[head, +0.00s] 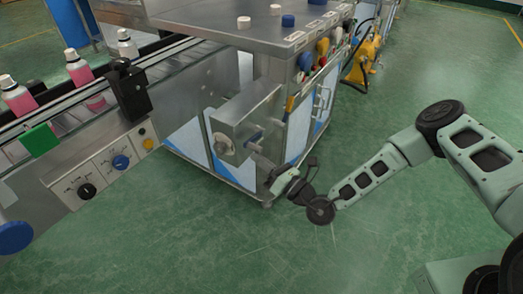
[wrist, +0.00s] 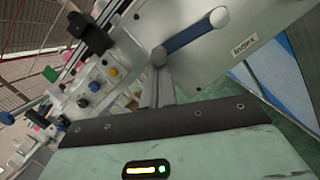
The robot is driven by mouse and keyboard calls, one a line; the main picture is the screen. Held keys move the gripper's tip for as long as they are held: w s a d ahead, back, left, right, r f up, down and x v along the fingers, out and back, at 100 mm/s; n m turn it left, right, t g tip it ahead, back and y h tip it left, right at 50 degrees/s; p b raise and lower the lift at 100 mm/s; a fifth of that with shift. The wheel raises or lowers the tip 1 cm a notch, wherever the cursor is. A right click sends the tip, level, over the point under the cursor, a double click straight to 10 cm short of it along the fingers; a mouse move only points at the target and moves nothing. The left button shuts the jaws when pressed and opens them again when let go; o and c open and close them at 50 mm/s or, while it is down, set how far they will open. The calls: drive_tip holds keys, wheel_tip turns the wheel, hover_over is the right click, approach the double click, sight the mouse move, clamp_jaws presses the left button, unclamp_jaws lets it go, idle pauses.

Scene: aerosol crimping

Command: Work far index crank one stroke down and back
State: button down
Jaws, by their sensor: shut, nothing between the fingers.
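The index crank (wrist: 195,36) shows in the wrist view as a blue bar on a grey metal panel (wrist: 235,22) marked "Index". In the head view my gripper (head: 258,160) is beside the metal box (head: 245,118) on the machine's near corner. I cannot make out the blue bar clearly there.
A conveyor (head: 70,100) with pink bottles (head: 18,97) and a control panel (head: 105,172) stands at the left. A steel cabinet (head: 235,25) with caps on top is behind the box. Yellow equipment (head: 362,58) stands further back. Green floor (head: 200,240) is clear in front.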

sight(261, 151)
wheel_tip(261, 151, up, 3)
drive_tip(key=m+h+p, duration=0.1)
drive_tip(key=m+p, duration=0.2)
drive_tip(key=p, duration=0.1)
drive_tip(key=shift+w+d+r, duration=0.1)
drive_tip(key=shift+r, duration=0.05)
drive_tip(key=m+p, duration=0.1)
drive_tip(key=r+m+p, duration=0.1)
drive_tip(key=p, duration=0.1)
drive_tip(key=r+p, duration=0.1)
drive_tip(key=shift+w+d+m+h+p, duration=0.25)
drive_tip(key=shift+w+m+h+p, duration=0.05)
drive_tip(key=shift+w+m, duration=0.1)
drive_tip(key=shift+d+f, duration=0.1)
drive_tip(key=shift+d, duration=0.05)
